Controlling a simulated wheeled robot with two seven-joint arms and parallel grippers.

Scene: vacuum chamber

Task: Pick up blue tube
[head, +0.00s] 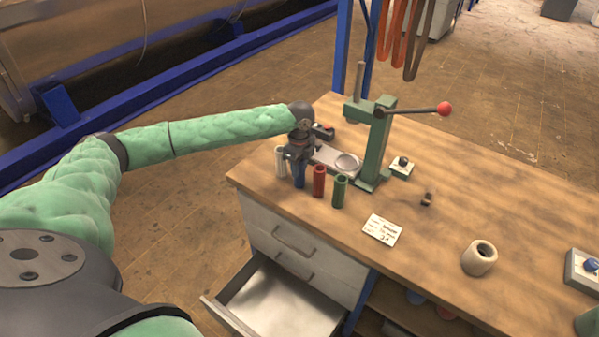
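The blue tube (299,178) stands upright near the left end of the wooden workbench, in a row with a white tube (280,162), a red tube (319,181) and a green tube (339,191). My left gripper (298,158) points down at the top of the blue tube. Its fingers are small and dark here and overlap the tube's upper part, so I cannot tell whether they grip it. The tube's lower part shows below the gripper. My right gripper is not in view.
A green press (377,145) with a red-knobbed lever stands right behind the tubes. A white card (382,230) and a beige cylinder (479,258) lie farther right on the workbench (440,200). An open drawer (278,300) juts out below the front edge.

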